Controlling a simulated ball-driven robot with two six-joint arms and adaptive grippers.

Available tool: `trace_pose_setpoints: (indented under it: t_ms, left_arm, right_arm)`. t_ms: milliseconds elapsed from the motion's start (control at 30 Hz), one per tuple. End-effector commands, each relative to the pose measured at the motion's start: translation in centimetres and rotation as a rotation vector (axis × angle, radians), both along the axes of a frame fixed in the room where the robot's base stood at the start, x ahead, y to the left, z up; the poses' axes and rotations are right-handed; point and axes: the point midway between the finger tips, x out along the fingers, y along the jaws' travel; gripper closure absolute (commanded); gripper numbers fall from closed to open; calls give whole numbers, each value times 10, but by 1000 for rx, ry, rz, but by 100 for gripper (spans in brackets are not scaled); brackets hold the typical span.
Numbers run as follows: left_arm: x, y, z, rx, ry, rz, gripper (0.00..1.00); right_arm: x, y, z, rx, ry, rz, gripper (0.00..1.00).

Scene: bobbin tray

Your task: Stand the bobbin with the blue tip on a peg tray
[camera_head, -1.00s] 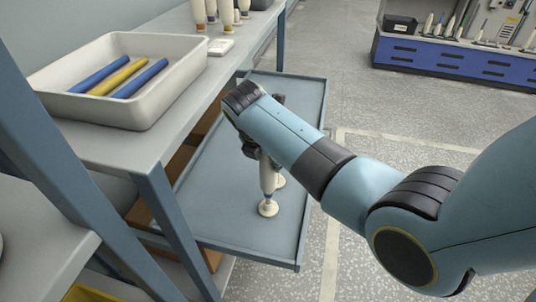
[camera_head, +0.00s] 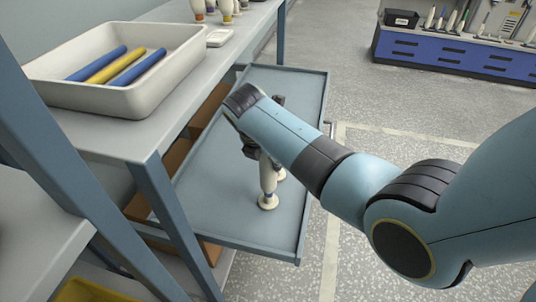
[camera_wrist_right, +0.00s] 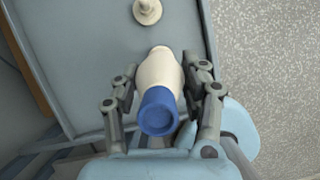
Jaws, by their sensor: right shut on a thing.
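The bobbin with the blue tip (camera_wrist_right: 158,112) is cream-coloured and lies between the fingers of my right gripper (camera_wrist_right: 160,75) in the right wrist view. Its blue end faces the camera. The gripper is shut on it, over a blue-grey pull-out tray (camera_head: 225,215). In the head view my arm hides most of the right gripper (camera_head: 253,150). A pale bobbin shape (camera_head: 267,178) shows below it, above a round white foot (camera_head: 268,203); I cannot tell whether they touch. A second pale foot (camera_head: 281,175) is just behind. One round foot (camera_wrist_right: 147,10) shows in the wrist view. My left gripper is out of view.
A white bin (camera_head: 145,100) with blue and yellow rods stands on the grey bench (camera_head: 110,142) at left. Several bobbins stand farther back near a small white box (camera_head: 220,38). Bench legs border the tray. A blue cabinet (camera_head: 450,55) is far off.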

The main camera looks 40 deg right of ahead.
Motion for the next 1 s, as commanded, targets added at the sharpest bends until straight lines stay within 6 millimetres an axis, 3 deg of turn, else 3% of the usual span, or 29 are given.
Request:
trace_pose_setpoints:
  t_ms: [200, 233, 400, 767, 1000]
  left_arm:
    - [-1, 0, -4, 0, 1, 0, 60]
    - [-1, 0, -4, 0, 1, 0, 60]
    - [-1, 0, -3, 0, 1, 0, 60]
    - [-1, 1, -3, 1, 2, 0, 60]
    - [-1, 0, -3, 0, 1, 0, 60]
  right_arm:
    - [0, 0, -7, 0, -1, 0, 100]
    - [1, 0, -6, 0, -1, 0, 53]
    - [0, 0, -6, 0, -1, 0, 31]
    - [-1, 2, -2, 0, -1, 0, 29]
    - [-7, 17, 39, 1, -5, 1, 29]
